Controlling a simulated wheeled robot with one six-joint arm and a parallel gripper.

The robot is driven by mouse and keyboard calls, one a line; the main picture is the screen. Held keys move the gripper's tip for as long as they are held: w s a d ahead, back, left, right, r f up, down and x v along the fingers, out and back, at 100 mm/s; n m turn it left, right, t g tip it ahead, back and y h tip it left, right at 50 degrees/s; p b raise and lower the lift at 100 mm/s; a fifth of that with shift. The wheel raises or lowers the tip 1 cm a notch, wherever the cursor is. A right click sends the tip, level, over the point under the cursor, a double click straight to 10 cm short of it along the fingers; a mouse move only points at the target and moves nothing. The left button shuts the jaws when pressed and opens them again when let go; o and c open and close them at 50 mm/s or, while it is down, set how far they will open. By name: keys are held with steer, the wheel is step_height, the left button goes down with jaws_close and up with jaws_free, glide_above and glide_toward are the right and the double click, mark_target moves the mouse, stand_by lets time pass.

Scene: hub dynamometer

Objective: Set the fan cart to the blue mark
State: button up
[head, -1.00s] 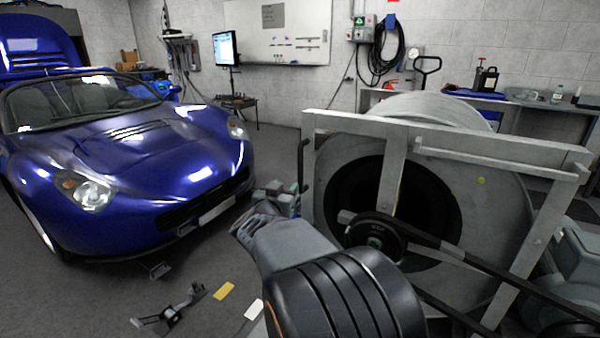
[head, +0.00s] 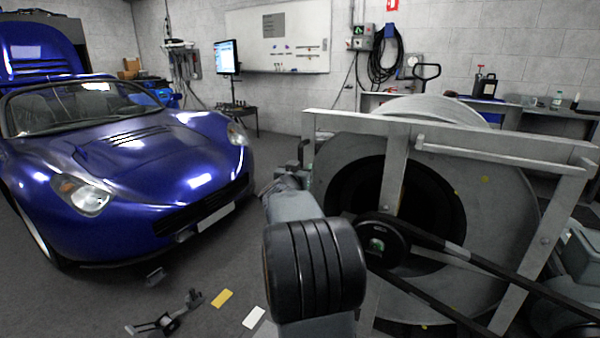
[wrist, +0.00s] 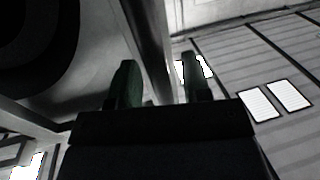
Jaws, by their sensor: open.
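The fan cart (head: 394,136) is a large grey drum fan in a pale metal frame, with a pulley and belt on its near side. It stands at right in the head view. My gripper (wrist: 158,66) is open, with its two green fingers apart in the wrist view. A grey upright, seemingly part of the cart's frame, shows beyond and between the fingers; I cannot tell whether they touch it. In the head view my arm hides most of the gripper at the cart's left edge. I see no blue mark on the floor.
A blue car (head: 140,165) with its front towards the cart stands at left. A yellow plate (head: 222,299), a white plate (head: 254,317) and a dark metal stand (head: 168,320) lie on the floor at front. Grey floor between car and arm is mostly clear.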

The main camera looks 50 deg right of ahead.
steer(key=shift+c, duration=0.2)
jaws_close()
stand_by(0.4)
